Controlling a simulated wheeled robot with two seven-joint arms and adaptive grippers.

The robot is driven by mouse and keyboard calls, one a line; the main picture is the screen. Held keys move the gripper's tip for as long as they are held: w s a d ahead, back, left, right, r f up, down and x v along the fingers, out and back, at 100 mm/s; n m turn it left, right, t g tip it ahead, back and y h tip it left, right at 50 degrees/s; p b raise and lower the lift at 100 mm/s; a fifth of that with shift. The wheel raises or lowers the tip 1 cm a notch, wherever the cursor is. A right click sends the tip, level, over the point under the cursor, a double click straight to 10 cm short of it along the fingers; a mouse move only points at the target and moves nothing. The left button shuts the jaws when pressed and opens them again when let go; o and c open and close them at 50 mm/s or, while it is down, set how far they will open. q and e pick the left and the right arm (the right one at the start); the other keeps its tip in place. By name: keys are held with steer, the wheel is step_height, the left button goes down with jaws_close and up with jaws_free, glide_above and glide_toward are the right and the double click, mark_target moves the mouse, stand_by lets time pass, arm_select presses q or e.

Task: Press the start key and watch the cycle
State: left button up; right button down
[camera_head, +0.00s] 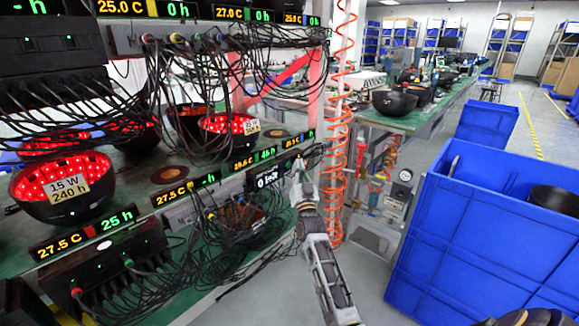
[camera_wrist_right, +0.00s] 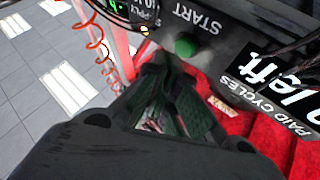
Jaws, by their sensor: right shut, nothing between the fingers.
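The start key is a round green button (camera_wrist_right: 186,46) on a dark panel in the right wrist view, beside the white word START. My right gripper (camera_wrist_right: 163,62) is shut and empty, its fingertips just below the key in that picture. I cannot tell whether they touch it. In the head view my right gripper (camera_head: 299,180) is at the rack's front edge, right of a black "left" counter display (camera_head: 268,177). The key is too small or hidden there. A PAID CYCLES label (camera_wrist_right: 280,112) sits beside the counter in the wrist view.
The rack's shelves hold black bowls with red lights (camera_head: 65,187), timer displays (camera_head: 90,232) and many hanging cables. An orange coiled hose (camera_head: 338,130) hangs behind my right gripper. A blue crate (camera_head: 470,240) stands at the right. Open floor lies between rack and crate.

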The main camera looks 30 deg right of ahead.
steer(key=shift+s, duration=0.15)
steer(key=s+p, duration=0.1)
steer(key=s+d+p, duration=0.1)
steer(key=s, duration=0.1)
steer(key=s+p, duration=0.1)
steer(key=shift+s+d, duration=0.25)
steer(key=shift+d, duration=0.15)
steer(key=shift+a, duration=0.1)
stand_by(0.9)
